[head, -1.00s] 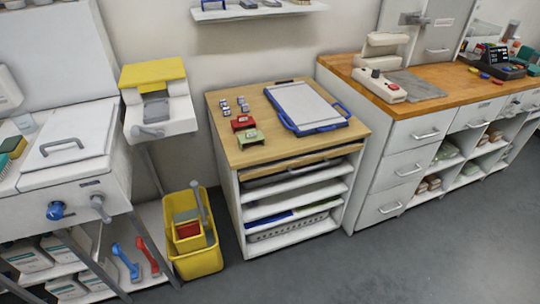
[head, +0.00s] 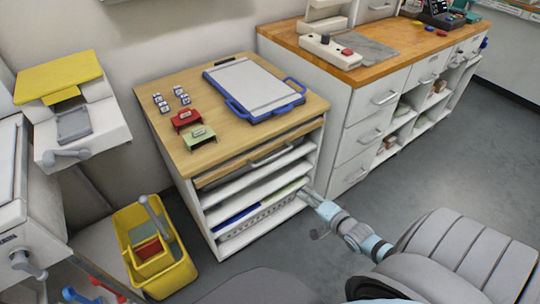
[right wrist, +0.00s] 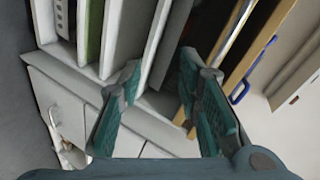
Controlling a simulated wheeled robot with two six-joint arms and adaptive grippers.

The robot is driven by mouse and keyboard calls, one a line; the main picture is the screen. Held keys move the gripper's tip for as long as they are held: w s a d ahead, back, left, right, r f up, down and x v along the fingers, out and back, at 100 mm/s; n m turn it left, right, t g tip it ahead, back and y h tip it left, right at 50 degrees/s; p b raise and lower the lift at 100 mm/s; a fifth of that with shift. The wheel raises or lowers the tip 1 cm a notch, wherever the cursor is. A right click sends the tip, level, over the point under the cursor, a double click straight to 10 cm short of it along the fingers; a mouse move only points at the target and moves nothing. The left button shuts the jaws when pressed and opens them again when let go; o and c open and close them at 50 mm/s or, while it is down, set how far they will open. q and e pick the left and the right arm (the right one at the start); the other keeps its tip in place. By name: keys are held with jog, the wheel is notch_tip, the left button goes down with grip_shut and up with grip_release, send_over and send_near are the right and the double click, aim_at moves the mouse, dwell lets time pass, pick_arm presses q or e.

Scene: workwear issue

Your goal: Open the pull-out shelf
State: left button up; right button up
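The pull-out shelf (head: 262,158) sits under the wooden top of the white cabinet (head: 207,205), with a light bar handle (head: 270,155) on its front; it looks pushed in. My right gripper (head: 312,197) is at the cabinet's lower right front corner in the head view, below and to the right of the handle. In the right wrist view its two teal fingers (right wrist: 160,88) are spread apart with nothing between them. The cabinet's shelf edges and wooden top (right wrist: 265,55) appear tilted beyond them. My left gripper is not in view.
On the wooden top lie a blue-framed clipboard (head: 252,88), red (head: 187,118) and green (head: 199,138) stands and several small blocks. A yellow bucket (head: 155,250) stands left of the cabinet. A drawer unit (head: 352,125) stands to the right. The floor in front is open.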

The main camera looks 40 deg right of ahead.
jog(key=w+a+r+m+t+y, duration=0.1)
jog(key=w+r+m+t, duration=0.2)
jog(key=r, duration=0.4)
jog(key=b, duration=1.1)
send_near(273, 156)
jog(key=w+f, duration=0.2)
jog(key=w, duration=0.2)
pick_arm(q)
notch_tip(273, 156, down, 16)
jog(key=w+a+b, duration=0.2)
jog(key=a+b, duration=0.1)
jog(key=b, duration=0.2)
pick_arm(e)
jog(key=shift+g, duration=0.4)
jog(key=b+x, duration=0.1)
jog(key=x, duration=0.1)
jog(key=b+x, duration=0.2)
jog(key=x, duration=0.1)
jog(key=shift+w+d+r, duration=0.1)
jog(key=shift+w+r, duration=0.15)
jog(key=shift+w, duration=0.1)
jog(key=shift+w+r, duration=0.2)
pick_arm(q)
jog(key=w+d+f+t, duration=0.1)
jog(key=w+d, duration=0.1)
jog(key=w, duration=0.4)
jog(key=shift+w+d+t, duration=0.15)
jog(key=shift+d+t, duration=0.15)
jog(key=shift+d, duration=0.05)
